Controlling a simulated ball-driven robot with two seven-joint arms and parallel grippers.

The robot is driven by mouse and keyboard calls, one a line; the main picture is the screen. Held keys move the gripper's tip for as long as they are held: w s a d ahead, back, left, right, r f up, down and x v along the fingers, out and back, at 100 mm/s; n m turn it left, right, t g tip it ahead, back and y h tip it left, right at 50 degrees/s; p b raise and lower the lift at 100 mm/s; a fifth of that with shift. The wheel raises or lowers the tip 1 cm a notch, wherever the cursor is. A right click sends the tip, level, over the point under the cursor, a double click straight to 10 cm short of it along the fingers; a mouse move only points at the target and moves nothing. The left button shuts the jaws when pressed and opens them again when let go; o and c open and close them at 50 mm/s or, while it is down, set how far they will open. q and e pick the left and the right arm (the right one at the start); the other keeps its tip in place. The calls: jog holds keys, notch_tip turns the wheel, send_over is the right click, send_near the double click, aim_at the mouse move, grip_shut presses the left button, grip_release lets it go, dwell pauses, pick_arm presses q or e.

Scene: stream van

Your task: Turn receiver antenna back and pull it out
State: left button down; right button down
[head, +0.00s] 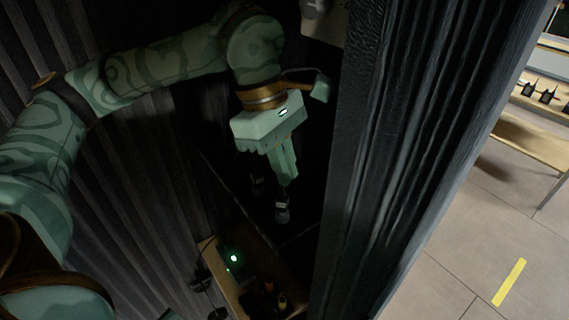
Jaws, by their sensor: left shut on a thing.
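My left gripper (270,199) reaches down into a dark, narrow space between curtains. Its dark fingertips are shut on a slim thing that I take to be the receiver antenna; it is too dark to make out its shape or tilt. A small device with a glowing green light (233,258), which looks like the receiver, sits on a wooden shelf below and a little left of the fingertips. Whether the antenna is still joined to it cannot be told. My right gripper is not in view.
The wooden shelf (229,288) also holds small dark items with orange and yellow tips (282,301). A dark curtain (405,150) stands close on the right of the arm. Beyond it are a bench (535,140) and open tiled floor with a yellow strip (509,282).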

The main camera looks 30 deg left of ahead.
pick_arm(q)
jog(key=shift+r+p, duration=0.5)
jog(key=shift+r, duration=0.4)
